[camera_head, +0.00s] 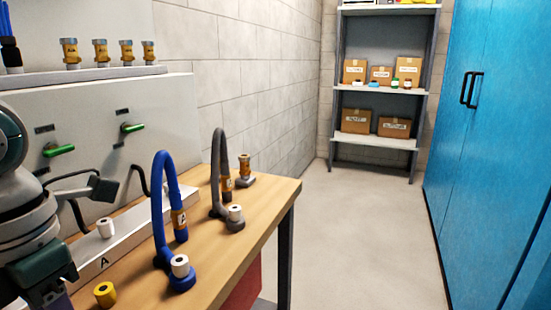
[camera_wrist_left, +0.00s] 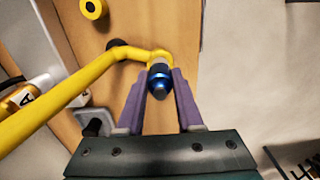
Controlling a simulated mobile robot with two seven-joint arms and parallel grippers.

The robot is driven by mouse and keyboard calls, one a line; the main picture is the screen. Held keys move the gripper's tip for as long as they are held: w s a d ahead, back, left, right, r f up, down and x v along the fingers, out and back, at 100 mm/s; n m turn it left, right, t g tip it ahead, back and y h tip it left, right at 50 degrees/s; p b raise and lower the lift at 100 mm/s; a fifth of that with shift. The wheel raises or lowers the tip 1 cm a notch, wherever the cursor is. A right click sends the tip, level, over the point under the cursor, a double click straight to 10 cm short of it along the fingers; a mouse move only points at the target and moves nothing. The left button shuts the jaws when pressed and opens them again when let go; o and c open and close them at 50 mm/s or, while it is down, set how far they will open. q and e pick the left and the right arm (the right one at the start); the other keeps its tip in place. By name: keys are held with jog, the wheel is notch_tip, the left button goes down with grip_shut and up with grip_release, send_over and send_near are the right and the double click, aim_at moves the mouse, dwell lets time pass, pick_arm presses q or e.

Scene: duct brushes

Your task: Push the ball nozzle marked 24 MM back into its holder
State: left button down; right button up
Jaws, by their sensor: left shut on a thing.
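My left gripper (camera_wrist_left: 160,76) has its purple fingers on either side of a blue-banded, silver-tipped nozzle (camera_wrist_left: 158,82) in the left wrist view. The nozzle is at the end of a bent yellow hose (camera_wrist_left: 75,87), and the fingers are shut on it. In the head view only part of this gripper (camera_head: 57,298) shows at the lower left edge; its fingertips and the nozzle are out of frame. No 24 MM marking can be read in either view, so I cannot tell which nozzle or holder bears it. My right gripper is not in view.
On the wooden bench (camera_head: 228,262) stand a blue hose (camera_head: 160,205) and a grey hose (camera_head: 215,175), each by a white-capped base. A yellow ring (camera_head: 105,293) lies at the front. Brass fittings (camera_head: 70,52) line the ledge. The floor right of the bench is clear.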

pick_arm(q)
jog(key=shift+r, duration=0.15)
jog(key=shift+r+p, duration=2.45)
jog(key=shift+r, duration=0.45)
